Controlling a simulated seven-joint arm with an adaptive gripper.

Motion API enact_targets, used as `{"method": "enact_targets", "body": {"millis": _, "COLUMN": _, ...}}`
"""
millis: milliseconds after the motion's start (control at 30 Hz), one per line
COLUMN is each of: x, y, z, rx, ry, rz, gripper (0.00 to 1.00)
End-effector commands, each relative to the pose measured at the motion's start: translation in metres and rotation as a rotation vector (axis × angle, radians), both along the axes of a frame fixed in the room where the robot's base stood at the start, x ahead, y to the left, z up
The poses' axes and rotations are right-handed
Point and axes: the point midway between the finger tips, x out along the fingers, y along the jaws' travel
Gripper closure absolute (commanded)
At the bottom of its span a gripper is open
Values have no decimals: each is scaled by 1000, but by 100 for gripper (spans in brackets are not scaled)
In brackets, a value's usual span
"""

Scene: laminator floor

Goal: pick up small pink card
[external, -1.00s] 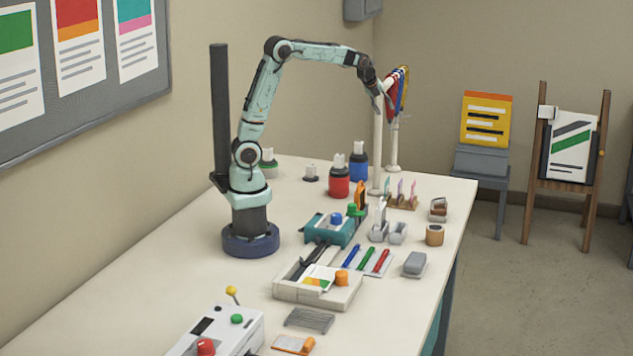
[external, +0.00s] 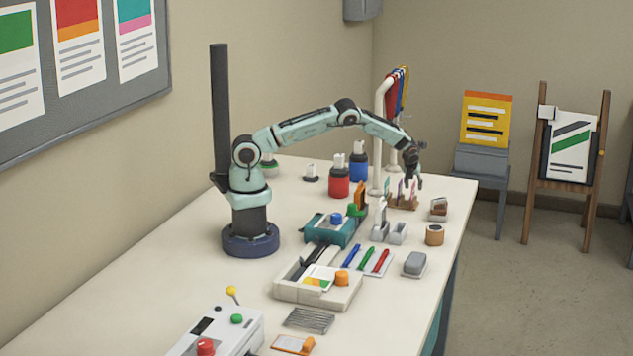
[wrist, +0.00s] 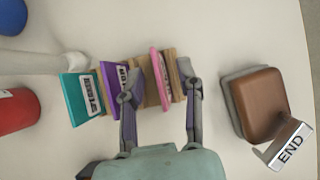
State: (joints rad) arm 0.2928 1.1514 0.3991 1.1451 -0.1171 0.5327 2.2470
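The small pink card (wrist: 157,72) stands in a slot of a wooden card holder (wrist: 181,72), at the right end of a row of cards. In the wrist view my gripper (wrist: 161,88) is open, with one finger on each side of the pink card and a gap to it on both sides. The left finger overlaps the purple card (wrist: 113,92) in the picture. In the external view my gripper (external: 413,180) points down over the right end of the holder and partly hides the pink card. I cannot tell its exact height above the card.
A teal card (wrist: 82,98) stands at the holder's left end. A white post (wrist: 30,62), a red bottle (wrist: 18,104) and a blue one are to the left. A brown block on a grey base (wrist: 253,103) and an "END" sign (wrist: 290,145) are to the right.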

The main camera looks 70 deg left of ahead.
Motion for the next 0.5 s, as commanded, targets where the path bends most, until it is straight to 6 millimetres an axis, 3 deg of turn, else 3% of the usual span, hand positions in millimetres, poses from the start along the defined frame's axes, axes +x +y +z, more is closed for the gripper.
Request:
{"method": "enact_targets", "body": {"millis": 300, "x": 2, "y": 2, "z": -4, "rx": -1, "ry": 0, "rz": -1, "gripper": 65}}
{"method": "enact_targets", "body": {"millis": 400, "x": 2, "y": 2, "z": -4, "rx": -1, "ry": 0, "rz": -1, "gripper": 96}}
{"method": "enact_targets", "body": {"millis": 500, "x": 2, "y": 2, "z": -4, "rx": -1, "ry": 0, "rz": -1, "gripper": 100}}
